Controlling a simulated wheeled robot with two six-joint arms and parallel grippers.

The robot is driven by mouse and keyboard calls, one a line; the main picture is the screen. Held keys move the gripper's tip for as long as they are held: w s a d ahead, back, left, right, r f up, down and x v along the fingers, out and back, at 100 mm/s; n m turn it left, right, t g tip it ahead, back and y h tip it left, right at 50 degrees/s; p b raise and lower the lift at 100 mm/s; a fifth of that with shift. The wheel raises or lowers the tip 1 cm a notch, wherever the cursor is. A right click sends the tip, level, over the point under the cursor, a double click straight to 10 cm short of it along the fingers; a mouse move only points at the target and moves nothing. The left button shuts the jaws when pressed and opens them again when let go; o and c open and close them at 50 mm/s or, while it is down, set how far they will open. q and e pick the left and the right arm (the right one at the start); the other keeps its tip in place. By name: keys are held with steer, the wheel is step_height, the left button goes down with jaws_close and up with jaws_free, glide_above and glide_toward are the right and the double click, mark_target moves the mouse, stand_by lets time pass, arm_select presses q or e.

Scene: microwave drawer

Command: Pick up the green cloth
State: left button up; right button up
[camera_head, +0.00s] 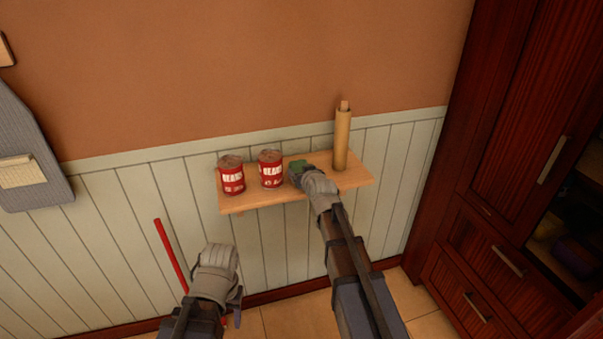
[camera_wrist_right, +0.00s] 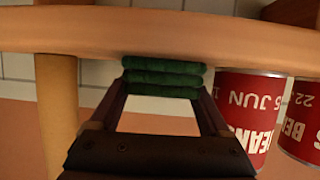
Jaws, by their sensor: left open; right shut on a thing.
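The green cloth (camera_head: 299,165) lies on the wooden wall shelf (camera_head: 248,199), between a can and a wooden cylinder. In the right wrist view it is a folded stack of green layers (camera_wrist_right: 162,77) at the shelf board (camera_wrist_right: 160,33), and that view is upside down. My right gripper (camera_head: 301,175) reaches over the shelf and is shut on the cloth, with a finger at each side of it (camera_wrist_right: 163,98). The cloth still appears to touch the shelf. My left gripper (camera_head: 232,300) is open and empty, low in front of the wall and apart from the shelf.
Two red bean cans (camera_head: 231,175) (camera_head: 271,169) stand left of the cloth, the nearer one close to my right gripper. A tall wooden cylinder (camera_head: 342,138) stands to its right. A red stick (camera_head: 171,254) is near my left gripper. A dark red cabinet (camera_head: 500,150) is at right.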

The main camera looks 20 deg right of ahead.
steer(key=shift+r, duration=0.1)
step_height(320, 180, up, 10)
steer(key=p, duration=1)
stand_by(0.6)
